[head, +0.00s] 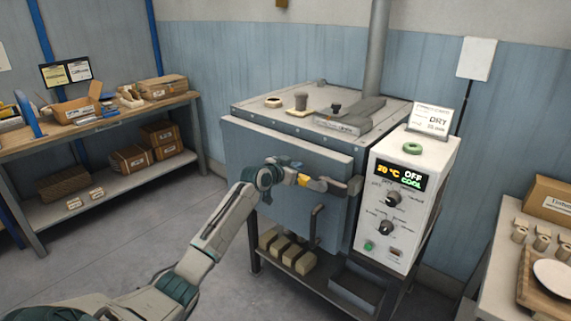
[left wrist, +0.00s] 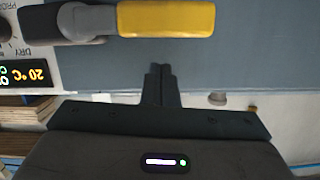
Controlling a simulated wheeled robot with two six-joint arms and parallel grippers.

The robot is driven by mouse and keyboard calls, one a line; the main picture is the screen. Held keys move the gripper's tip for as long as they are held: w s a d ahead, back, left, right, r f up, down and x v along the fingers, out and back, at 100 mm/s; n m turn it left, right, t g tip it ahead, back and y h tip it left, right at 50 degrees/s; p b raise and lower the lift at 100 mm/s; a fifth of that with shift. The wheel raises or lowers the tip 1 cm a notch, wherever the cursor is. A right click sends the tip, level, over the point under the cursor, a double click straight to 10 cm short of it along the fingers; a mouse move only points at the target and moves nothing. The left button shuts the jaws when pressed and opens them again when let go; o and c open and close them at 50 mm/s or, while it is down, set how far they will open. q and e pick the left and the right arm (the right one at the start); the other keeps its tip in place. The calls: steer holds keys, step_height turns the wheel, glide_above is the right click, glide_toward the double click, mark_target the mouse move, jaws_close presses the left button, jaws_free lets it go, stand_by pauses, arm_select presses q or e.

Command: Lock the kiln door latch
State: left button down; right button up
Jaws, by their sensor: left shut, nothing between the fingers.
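The kiln (head: 300,160) stands at the centre with its blue-grey door (head: 335,222) facing me. The door looks shut or nearly shut. The latch is a grey bar (head: 347,187) with a yellow grip (head: 316,185), lying roughly level across the upper right part of the door. In the left wrist view the yellow grip (left wrist: 166,18) and grey pivot end (left wrist: 78,22) lie beyond the fingertips. My left gripper (head: 293,171) is shut and empty, close to the yellow grip; it shows with fingers together (left wrist: 160,72), apart from the grip. My right gripper is not in view.
A dark vertical door handle (head: 317,224) is below the latch. The control box (head: 398,205) at the right reads 20 °C, OFF, COOL. A shelf bench (head: 60,145) stands left and a table (head: 490,270) right. The floor left of the kiln is clear.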

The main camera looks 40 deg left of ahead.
arm_select(q)
steer(key=r+b+v, duration=0.1)
steer(key=b+v, duration=0.2)
steer(key=v, duration=0.7)
steer(key=shift+r, duration=0.25)
steer(key=shift+a, duration=0.15)
